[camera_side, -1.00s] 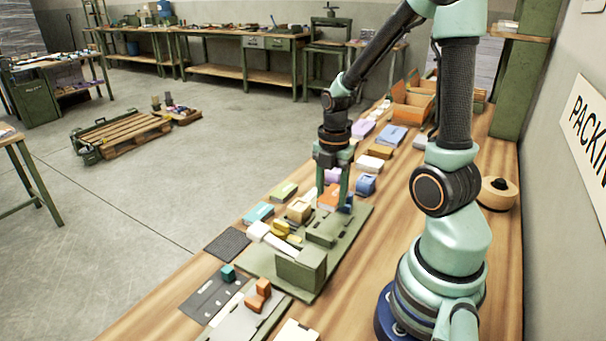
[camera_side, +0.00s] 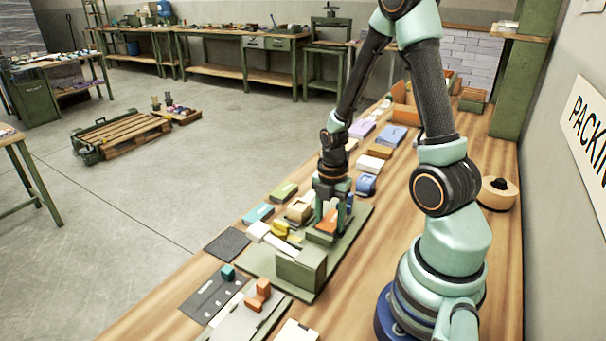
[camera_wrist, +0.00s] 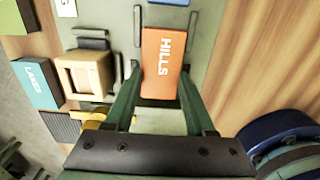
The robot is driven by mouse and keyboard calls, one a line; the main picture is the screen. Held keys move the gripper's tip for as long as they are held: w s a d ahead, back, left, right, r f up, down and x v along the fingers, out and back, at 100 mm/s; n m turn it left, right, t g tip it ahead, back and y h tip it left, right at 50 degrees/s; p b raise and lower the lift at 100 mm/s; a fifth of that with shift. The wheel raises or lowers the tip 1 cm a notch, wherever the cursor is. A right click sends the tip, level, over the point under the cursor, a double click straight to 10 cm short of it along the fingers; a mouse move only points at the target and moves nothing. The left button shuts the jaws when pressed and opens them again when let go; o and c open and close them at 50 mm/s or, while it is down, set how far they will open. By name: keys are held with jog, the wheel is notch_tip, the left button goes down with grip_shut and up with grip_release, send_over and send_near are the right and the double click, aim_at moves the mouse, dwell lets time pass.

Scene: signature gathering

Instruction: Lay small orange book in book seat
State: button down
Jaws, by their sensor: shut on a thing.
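The small orange book (camera_wrist: 162,62), lettered "HILLS", is between the fingers of my gripper (camera_wrist: 160,100) in the wrist view. My gripper is shut on it by its two long sides. In the side view the orange book (camera_side: 327,221) shows partly behind the fingers of my gripper (camera_side: 332,225), low over the green fixture board (camera_side: 355,232). I cannot tell whether the book touches the board. The book seat cannot be made out clearly; low green rails (camera_wrist: 137,28) stand beside the book's upper left in the wrist view.
A tan box (camera_wrist: 85,75) sits in a holder left of the book, with a teal "LAKES" book (camera_wrist: 37,84) further left. A tall green block (camera_side: 301,268) stands at the board's near end. A blue item (camera_side: 366,184) lies beyond the board.

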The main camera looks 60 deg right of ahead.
aim_at(329, 223)
jog(key=shift+f, duration=0.2)
jog(key=shift+c, duration=1.2)
grip_release()
jog(key=shift+r, duration=0.1)
notch_tip(329, 223, up, 12)
jog(key=w+a+r+m+t, duration=0.2)
jog(key=a+r+m+t, duration=0.3)
jog(key=a+r+m, duration=0.6)
jog(key=shift+a+r+m+t, duration=0.25)
jog(key=shift+a+m, duration=1.45)
jog(key=shift+m, duration=1.8)
